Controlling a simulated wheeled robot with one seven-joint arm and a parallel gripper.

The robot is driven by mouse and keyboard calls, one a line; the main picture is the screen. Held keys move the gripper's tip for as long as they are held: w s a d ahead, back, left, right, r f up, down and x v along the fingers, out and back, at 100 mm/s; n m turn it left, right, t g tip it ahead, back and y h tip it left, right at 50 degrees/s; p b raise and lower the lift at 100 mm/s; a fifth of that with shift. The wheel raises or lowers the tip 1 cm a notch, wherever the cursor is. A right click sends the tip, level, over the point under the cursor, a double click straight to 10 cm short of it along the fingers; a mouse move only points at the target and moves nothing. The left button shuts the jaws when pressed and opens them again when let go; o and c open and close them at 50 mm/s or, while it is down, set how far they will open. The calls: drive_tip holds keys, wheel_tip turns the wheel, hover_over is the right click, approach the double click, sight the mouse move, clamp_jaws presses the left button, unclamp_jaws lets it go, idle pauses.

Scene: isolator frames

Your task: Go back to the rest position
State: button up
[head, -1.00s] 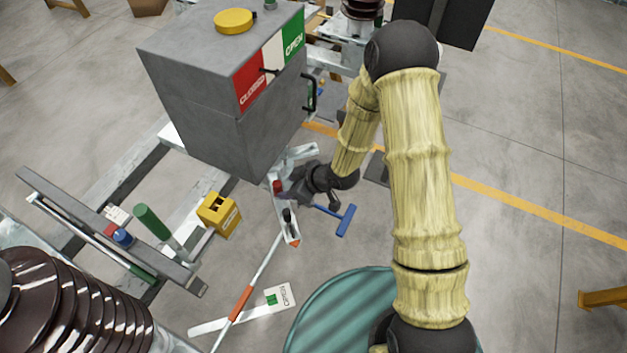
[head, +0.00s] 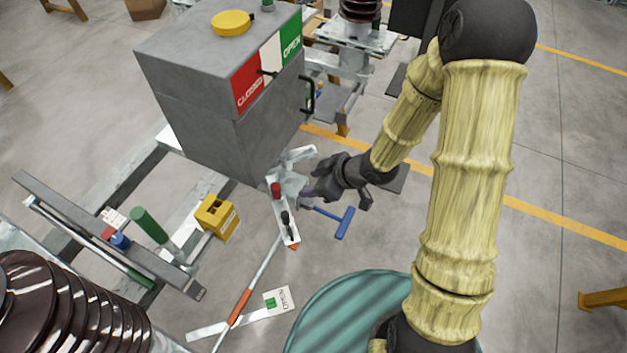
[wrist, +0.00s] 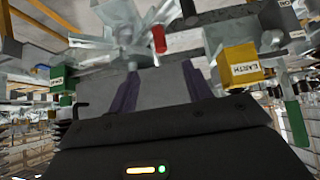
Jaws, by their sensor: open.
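My gripper (head: 313,190) is in the middle of the head view, just right of a metal bracket carrying a red knob (head: 276,190) and a black knob (head: 286,219). Its jaws are open and hold nothing that I can see. In the wrist view, the two dark fingers of my gripper (wrist: 165,90) stand apart with a grey surface between them. The red knob also shows ahead of the fingers in the wrist view (wrist: 159,40). A blue T-shaped handle (head: 345,222) is just below my gripper in the head view.
A grey cabinet (head: 205,110) with OPEN and CLOSED plates stands left of my arm. A yellow box (head: 217,217) and a green post (head: 150,224) are at the left. Brown ribbed insulators (head: 65,305) fill the lower left. The floor at the right is mostly clear.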

idle(0.7)
drive_tip(key=d+r+m+t+h, duration=0.1)
drive_tip(key=d+r+m+h, duration=0.2)
drive_tip(key=d, duration=0.4)
drive_tip(key=d+r+m+h, duration=0.3)
drive_tip(key=d+m+h, duration=0.1)
drive_tip(key=d, duration=0.2)
drive_tip(key=s+d+r+m+g+h, duration=0.1)
drive_tip(key=s+d+r+m, duration=0.4)
drive_tip(key=s+m, duration=0.1)
drive_tip(key=shift+s+r+m+g, duration=0.3)
drive_tip(key=shift+s+r, duration=0.05)
drive_tip(key=shift+s, duration=0.55)
